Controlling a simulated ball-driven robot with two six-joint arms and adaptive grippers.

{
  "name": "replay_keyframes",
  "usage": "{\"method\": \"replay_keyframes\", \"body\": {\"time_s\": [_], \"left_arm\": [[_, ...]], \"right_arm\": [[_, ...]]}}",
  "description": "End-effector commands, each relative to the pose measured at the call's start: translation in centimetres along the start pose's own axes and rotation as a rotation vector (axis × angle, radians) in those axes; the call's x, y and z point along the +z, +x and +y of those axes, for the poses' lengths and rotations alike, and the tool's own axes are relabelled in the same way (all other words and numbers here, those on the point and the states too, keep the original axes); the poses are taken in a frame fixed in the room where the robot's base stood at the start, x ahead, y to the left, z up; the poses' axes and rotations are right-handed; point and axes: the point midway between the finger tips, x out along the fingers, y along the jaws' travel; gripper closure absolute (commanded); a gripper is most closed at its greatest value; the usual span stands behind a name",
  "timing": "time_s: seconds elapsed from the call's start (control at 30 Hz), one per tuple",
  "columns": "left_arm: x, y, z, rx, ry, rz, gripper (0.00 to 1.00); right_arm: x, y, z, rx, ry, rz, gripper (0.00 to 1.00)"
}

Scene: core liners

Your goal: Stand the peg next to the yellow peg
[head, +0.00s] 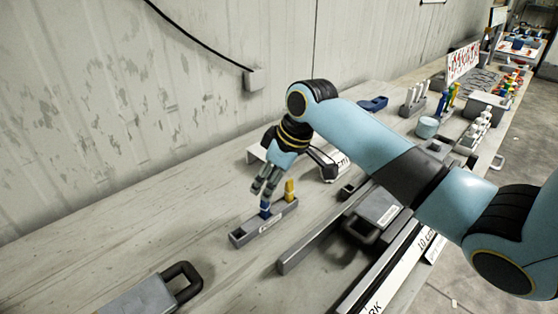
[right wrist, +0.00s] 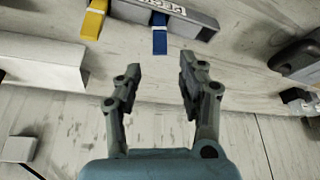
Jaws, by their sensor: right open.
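A blue peg (head: 265,207) stands upright in a grey block (head: 240,238) on the bench. A yellow peg (head: 290,188) stands in the same block, toward its far right end, with a small gap between the two. My right gripper (head: 263,188) is open, close to the top of the blue peg. In the right wrist view the blue peg (right wrist: 160,40) lies just beyond the open fingertips (right wrist: 159,74), in line with the empty gap between them. The yellow peg (right wrist: 94,20) is left of it there. My left gripper is not in view.
A long grey rail (head: 315,240) lies right of the block. A grey piece with a handle (head: 150,292) lies at the front left. A rack of white pegs (head: 413,101) and other parts stand farther back. The bench left of the block is clear.

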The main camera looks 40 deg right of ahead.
Motion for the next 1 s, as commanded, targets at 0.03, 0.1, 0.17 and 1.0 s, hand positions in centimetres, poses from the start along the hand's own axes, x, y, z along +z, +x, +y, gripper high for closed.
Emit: {"method": "replay_keyframes", "body": {"time_s": [0.03, 0.1, 0.17, 1.0], "left_arm": [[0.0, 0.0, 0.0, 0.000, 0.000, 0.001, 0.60], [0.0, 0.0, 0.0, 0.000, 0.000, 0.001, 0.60], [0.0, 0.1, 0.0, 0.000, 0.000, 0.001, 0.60], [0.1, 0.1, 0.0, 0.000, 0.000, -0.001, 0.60]], "right_arm": [[0.0, -1.4, 0.2, 0.004, -0.004, 0.002, 0.60], [0.0, -3.1, 0.1, 0.004, -0.005, 0.002, 0.60], [0.0, -4.4, 0.2, 0.005, -0.004, 0.001, 0.60], [0.0, -8.9, 0.0, 0.000, 0.000, 0.000, 0.60]]}}
